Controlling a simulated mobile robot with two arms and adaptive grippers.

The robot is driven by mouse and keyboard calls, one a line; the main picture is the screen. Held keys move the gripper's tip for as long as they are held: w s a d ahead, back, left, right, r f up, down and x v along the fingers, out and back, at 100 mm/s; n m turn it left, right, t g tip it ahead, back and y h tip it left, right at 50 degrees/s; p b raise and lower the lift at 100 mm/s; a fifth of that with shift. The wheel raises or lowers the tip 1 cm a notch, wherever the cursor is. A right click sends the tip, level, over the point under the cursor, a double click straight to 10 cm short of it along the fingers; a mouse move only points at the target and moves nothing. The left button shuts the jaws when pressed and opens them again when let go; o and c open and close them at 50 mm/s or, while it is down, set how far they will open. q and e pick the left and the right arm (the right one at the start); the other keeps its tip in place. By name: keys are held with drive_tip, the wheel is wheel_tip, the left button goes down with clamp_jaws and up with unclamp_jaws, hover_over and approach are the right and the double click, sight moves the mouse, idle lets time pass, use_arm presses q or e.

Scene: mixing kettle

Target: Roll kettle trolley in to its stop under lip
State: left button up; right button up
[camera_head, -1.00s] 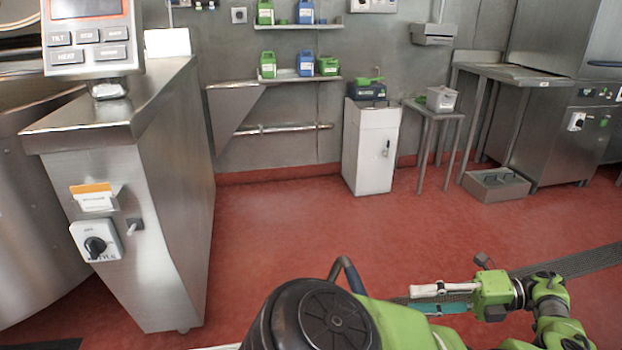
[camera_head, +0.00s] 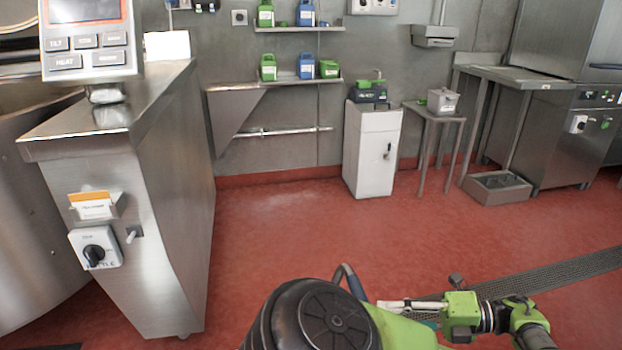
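The kettle (camera_head: 30,215) is a large rounded steel vessel at the left edge, beside its steel pillar (camera_head: 165,200). No whole trolley shows; a curved blue-grey bar (camera_head: 350,280) rises behind my black arm joint at the bottom and may be its handle. My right arm comes in at the bottom, and its gripper (camera_head: 405,306) points left, close to the bar's right side. Its fingers are small and partly hidden, so I cannot tell whether they hold the bar. My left gripper is out of view. The stop is not visible.
Red floor lies open between the pillar and the back wall. A floor grate (camera_head: 545,275) runs at the right. A white cabinet (camera_head: 371,150), a small steel table (camera_head: 436,118) and a floor box (camera_head: 497,187) stand at the back. A control panel (camera_head: 88,40) tops the pillar.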

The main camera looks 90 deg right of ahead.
drive_tip(key=x, duration=0.4)
drive_tip(key=shift+w, duration=0.35)
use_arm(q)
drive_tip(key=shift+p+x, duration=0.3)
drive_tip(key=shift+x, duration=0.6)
use_arm(e)
drive_tip(key=shift+w+d+f, duration=0.1)
drive_tip(key=shift+w, duration=0.05)
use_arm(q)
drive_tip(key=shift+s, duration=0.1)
